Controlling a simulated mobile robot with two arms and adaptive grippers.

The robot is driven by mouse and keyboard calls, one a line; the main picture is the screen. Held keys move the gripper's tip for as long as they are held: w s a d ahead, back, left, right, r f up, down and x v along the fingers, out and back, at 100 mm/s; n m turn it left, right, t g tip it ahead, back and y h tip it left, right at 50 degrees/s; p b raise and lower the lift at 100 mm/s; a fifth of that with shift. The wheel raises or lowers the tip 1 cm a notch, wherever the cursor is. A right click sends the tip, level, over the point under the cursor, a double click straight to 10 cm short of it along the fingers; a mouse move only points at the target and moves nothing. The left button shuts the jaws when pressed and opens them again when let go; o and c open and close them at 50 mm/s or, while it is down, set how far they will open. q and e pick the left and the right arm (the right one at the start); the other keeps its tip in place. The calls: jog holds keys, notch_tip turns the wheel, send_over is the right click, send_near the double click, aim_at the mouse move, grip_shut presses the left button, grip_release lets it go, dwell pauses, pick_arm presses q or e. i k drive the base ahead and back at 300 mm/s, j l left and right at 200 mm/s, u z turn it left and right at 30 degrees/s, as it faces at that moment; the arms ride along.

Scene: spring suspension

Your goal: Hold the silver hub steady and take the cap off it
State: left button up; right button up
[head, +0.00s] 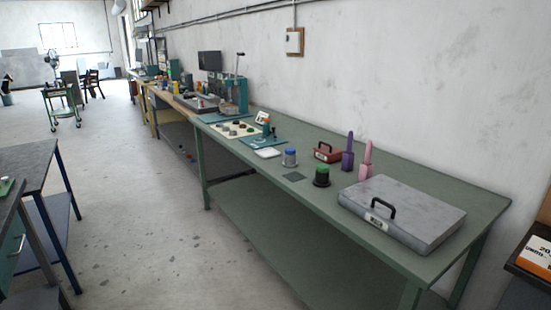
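A small silver cylinder with a blue top (290,158), which looks like the silver hub with its cap on, stands upright on the green workbench (340,215). A black cylinder with a green top (321,176) stands to its right and nearer the front edge. Neither of my grippers shows in the head view, so nothing is seen touching the hub.
A dark square pad (293,177) lies in front of the hub. A white dish (267,153), a red box (327,152), purple (347,158) and pink (365,165) bottles and a grey case (420,215) are around it. Concrete floor (160,220) lies open before the bench.

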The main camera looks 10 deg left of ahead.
aim_at(289, 161)
jog(key=i+j+u, duration=0.3)
jog(key=i, duration=0.25)
jog(key=i+u, duration=0.25)
jog(key=i, duration=0.3)
